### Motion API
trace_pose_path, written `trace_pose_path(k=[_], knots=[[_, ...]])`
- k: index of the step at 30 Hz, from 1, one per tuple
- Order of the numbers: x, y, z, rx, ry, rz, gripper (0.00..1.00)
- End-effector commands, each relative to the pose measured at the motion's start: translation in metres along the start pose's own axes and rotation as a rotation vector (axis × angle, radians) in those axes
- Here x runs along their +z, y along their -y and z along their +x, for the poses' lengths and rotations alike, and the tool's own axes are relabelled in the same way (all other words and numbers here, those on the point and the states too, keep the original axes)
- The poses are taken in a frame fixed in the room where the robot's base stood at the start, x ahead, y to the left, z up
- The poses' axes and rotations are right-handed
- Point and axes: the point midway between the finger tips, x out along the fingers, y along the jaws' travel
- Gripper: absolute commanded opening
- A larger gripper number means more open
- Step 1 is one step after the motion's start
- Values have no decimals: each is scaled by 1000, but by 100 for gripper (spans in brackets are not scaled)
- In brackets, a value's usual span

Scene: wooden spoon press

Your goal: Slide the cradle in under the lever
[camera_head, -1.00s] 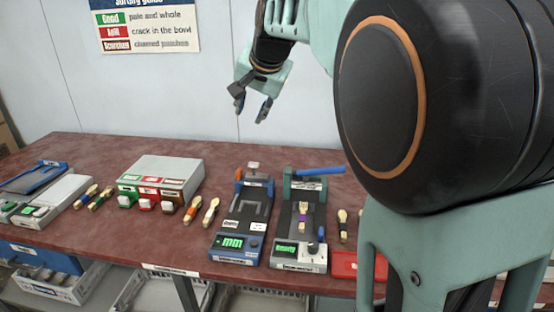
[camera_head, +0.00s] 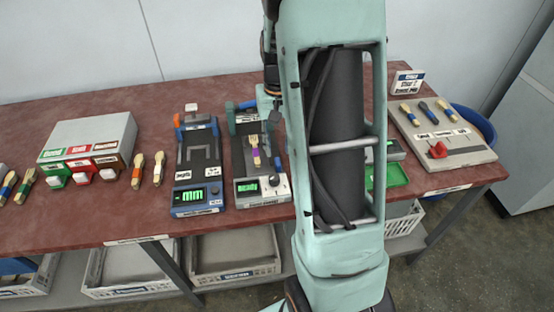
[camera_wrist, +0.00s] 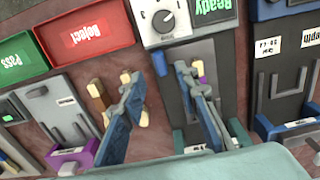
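The press (camera_head: 262,198), with a green lit "Ready" screen and a knob, stands on the table in the head view. A wooden spoon with a purple band (camera_head: 255,152) lies lengthwise on its dark bed, and the cradle under it is hard to make out. The blue lever (camera_head: 246,105) is at the back of the press, partly hidden by my arm. In the wrist view my gripper (camera_wrist: 165,100) is open and empty. Its right finger is over the press bed beside the purple band, its left finger over loose spoons (camera_wrist: 97,98).
A blue gauge (camera_head: 187,197) marked "mm" stands close left of the press. Red Reject (camera_wrist: 88,40) and green Pass (camera_wrist: 20,55) trays lie on its other side. A spoon rack (camera_head: 455,150) is at the far right.

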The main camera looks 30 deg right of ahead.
Motion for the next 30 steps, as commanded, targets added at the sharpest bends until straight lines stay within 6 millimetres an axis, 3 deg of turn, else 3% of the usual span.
trace_pose_path(k=[3,9,22,30], knots=[[1,0,26,0,5,0,29],[0,0,55,0,2,1,29],[0,0,66,0,-1,1,29],[0,0,66,0,-2,1,1]])
